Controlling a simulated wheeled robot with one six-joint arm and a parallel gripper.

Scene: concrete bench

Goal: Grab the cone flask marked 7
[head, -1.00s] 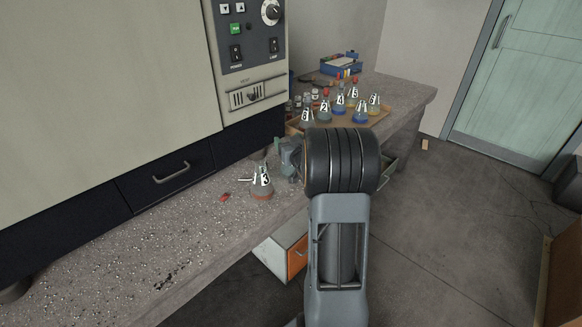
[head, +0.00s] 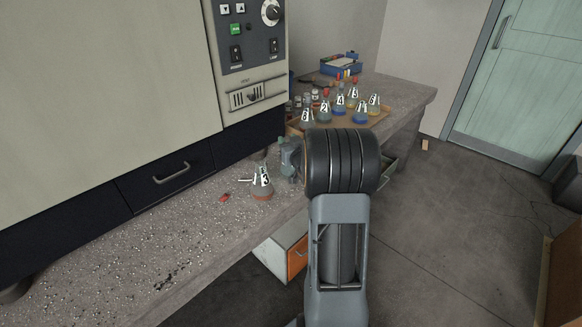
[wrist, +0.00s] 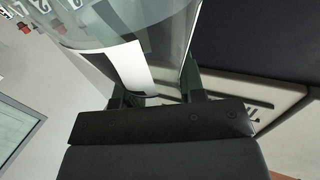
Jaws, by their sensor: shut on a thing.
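My gripper (head: 289,158) is largely hidden behind my own arm in the head view, over the bench just right of the flask marked 3. In the wrist view its fingers (wrist: 154,94) are shut on a clear glass flask (wrist: 95,18) with a white label band, seen very close. I cannot read a number on it. The flask marked 3 (head: 262,186), with reddish-brown contents, stands upright on the bench, left of my gripper. I cannot make out a 7 on any flask.
A shallow tray (head: 297,129) farther along the bench (head: 130,262) holds several numbered flasks and small bottles. A blue box (head: 342,67) stands behind it. A small red object (head: 224,197) lies left of the flask marked 3. The left front of the bench is mostly clear.

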